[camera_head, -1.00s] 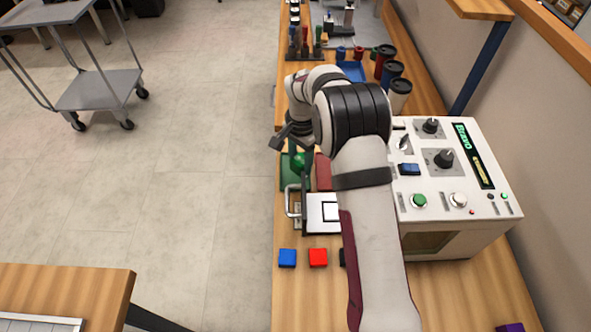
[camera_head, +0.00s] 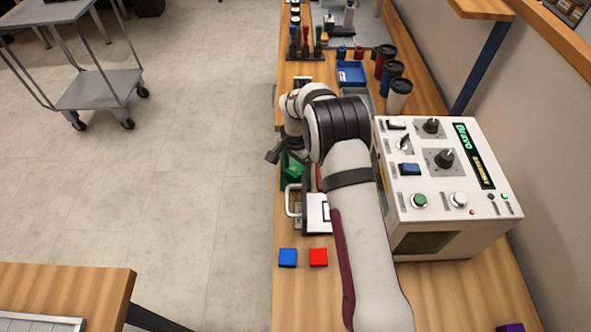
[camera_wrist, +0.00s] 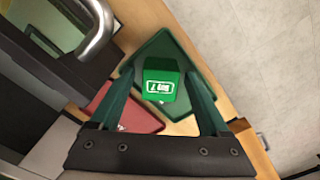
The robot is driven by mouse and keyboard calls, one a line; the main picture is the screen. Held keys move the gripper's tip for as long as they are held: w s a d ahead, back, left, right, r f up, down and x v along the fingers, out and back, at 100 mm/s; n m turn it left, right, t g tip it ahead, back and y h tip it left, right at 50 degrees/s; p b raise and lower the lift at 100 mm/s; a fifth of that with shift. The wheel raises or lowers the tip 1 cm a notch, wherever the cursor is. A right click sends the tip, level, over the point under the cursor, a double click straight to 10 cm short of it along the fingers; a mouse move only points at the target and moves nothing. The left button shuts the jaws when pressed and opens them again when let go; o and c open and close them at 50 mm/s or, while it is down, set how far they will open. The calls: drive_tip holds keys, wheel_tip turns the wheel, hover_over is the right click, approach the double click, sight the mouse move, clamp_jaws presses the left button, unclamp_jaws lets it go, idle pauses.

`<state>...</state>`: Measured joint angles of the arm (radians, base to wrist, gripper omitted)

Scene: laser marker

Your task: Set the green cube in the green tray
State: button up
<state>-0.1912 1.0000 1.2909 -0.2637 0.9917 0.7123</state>
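The green cube (camera_wrist: 160,78), with a white label, lies within the outline of the green tray (camera_wrist: 197,58) in the wrist view. My gripper (camera_wrist: 161,72) has its two green fingers spread on either side of the cube. A narrow strip of tray shows between each finger and the cube, so the gripper looks open around it, not touching. In the head view the cube (camera_head: 293,170) shows below my gripper (camera_head: 290,160), partly covered by it. Most of the green tray is hidden there.
A red tray (camera_wrist: 125,108) lies beside the green tray. A metal handle (camera_head: 293,200) and the machine with knobs (camera_head: 445,190) stand close by. Blue (camera_head: 287,257) and red (camera_head: 318,257) cubes lie at the front. A blue tray (camera_head: 351,74) and cups (camera_head: 392,85) stand farther back.

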sight(296, 171)
drive_tip(key=s+d+r, duration=0.1)
drive_tip(key=s+r, duration=0.2)
drive_tip(key=r, duration=0.6)
drive_tip(key=s+d+r, duration=0.1)
drive_tip(key=s+r, duration=0.1)
drive_tip(key=r, duration=0.7)
drive_tip(key=s+d+r+n+y, duration=0.1)
drive_tip(key=s+d+r, duration=0.15)
drive_tip(key=s, duration=0.45)
drive_tip(key=s+d+r+n, duration=0.1)
drive_tip(key=s+r, duration=0.2)
drive_tip(key=s, duration=0.3)
drive_tip(key=s+f+n, duration=0.1)
drive_tip(key=s+f, duration=0.1)
drive_tip(key=s, duration=1.6)
drive_tip(key=shift+d+f+y, duration=0.3)
drive_tip(key=shift+f+y, duration=0.05)
drive_tip(key=shift+y, duration=0.05)
drive_tip(key=shift+c, duration=0.3)
